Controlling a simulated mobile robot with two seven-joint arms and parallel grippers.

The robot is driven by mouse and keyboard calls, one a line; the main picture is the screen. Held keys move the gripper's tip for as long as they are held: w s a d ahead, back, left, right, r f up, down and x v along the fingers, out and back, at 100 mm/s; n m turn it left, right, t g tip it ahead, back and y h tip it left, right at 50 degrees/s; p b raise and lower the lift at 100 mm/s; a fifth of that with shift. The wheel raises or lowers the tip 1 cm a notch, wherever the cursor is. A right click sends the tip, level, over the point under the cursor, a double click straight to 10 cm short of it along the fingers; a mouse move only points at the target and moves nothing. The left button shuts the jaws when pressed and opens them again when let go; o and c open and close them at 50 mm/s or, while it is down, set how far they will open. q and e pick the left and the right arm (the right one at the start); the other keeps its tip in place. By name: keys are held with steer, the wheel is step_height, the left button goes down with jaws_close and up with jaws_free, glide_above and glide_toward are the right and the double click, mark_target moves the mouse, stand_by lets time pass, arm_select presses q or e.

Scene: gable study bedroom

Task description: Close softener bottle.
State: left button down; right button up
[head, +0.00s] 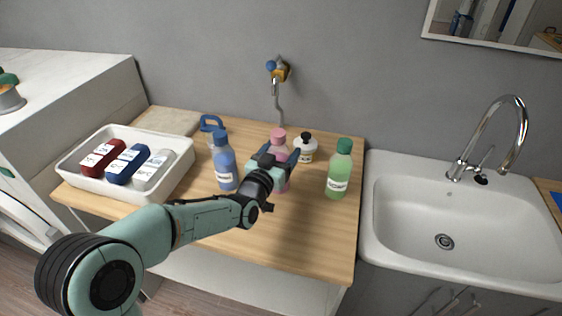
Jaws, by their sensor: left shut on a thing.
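A pink bottle (283,180) with a pink cap (278,134) stands upright on the wooden counter. The cap sits at the top of the bottle; I cannot tell how tightly it is seated. My left gripper (279,158) reaches in from the front left and is shut on the pink bottle, with its fingers around the upper body below the cap. The gripper and wrist hide much of the bottle's front. I cannot read the labels to tell which bottle is the softener. My right gripper is not in view.
A blue bottle (225,167) stands close left of my gripper, and a green bottle (339,172) stands to the right. A white container with a black top (305,148) is just behind. A white tray (142,195) holds three bottles at left. A sink (407,240) is at right.

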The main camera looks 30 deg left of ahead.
arm_select(q)
steer(key=shift+f, duration=1.5)
steer(key=shift+f, duration=0.15)
steer(key=shift+c, duration=0.4)
jaws_free()
steer(key=shift+b, duration=0.3)
steer(key=shift+s, duration=0.25)
steer(key=s+b, duration=0.1)
steer(key=s, duration=1)
steer(key=shift+s+d, duration=0.3)
steer(key=shift+d, duration=0.15)
